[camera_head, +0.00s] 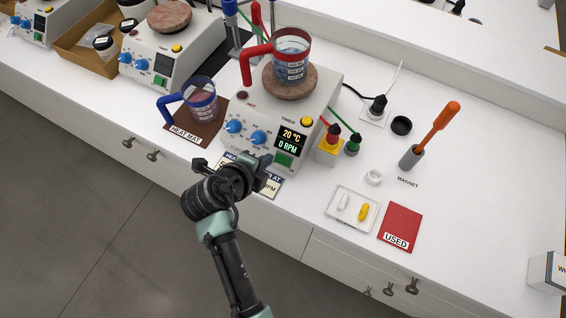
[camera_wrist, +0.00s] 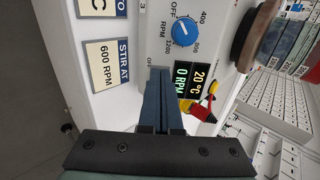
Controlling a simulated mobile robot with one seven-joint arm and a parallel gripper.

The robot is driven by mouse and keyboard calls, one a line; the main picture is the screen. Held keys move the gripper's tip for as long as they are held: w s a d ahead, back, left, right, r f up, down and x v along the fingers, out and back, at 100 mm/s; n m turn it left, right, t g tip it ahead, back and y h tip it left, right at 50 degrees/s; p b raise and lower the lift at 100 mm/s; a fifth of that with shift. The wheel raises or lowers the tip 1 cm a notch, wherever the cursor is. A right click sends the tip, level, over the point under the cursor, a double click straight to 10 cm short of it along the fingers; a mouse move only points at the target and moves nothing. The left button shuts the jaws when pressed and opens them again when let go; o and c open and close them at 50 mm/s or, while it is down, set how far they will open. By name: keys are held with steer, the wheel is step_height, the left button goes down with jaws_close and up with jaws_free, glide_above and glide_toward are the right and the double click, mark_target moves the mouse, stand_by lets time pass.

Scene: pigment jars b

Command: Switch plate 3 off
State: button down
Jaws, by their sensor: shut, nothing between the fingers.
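The hot plate stirrer (camera_head: 240,115) stands in the middle of the bench, with blue knobs (camera_head: 258,137) and a display (camera_head: 290,141) reading 20 °C and 0 RPM. A green switch (camera_head: 283,160) sits below the display. In the wrist view, a small 3 marks its front; a blue knob (camera_wrist: 185,32) and the display (camera_wrist: 189,82) show. My gripper (camera_head: 268,172) is shut and empty, close to the front panel just below the switch. In the wrist view, my fingertips (camera_wrist: 160,73) cover the area beside an OFF mark and hide the switch; contact cannot be told.
A red-handled beaker (camera_head: 290,58) stands on a brown disc atop the plate. A blue-handled beaker (camera_head: 201,99) is on the heat mat at left. Cards lie below the panel. A red USED mat (camera_head: 401,226) lies farther right.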

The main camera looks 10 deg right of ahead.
steer(key=shift+w+d+f, duration=0.25)
steer(key=shift+w+f, duration=0.05)
steer(key=shift+f, duration=0.05)
steer(key=shift+w+d+f+b, duration=0.2)
steer(key=shift+w+f+b, duration=0.15)
steer(key=shift+b, duration=0.5)
steer(key=shift+s+r, duration=0.1)
steer(key=shift+r, duration=0.05)
steer(key=v, duration=1.6)
steer(key=shift+s+a+r, duration=0.15)
steer(key=shift+s+r, duration=0.05)
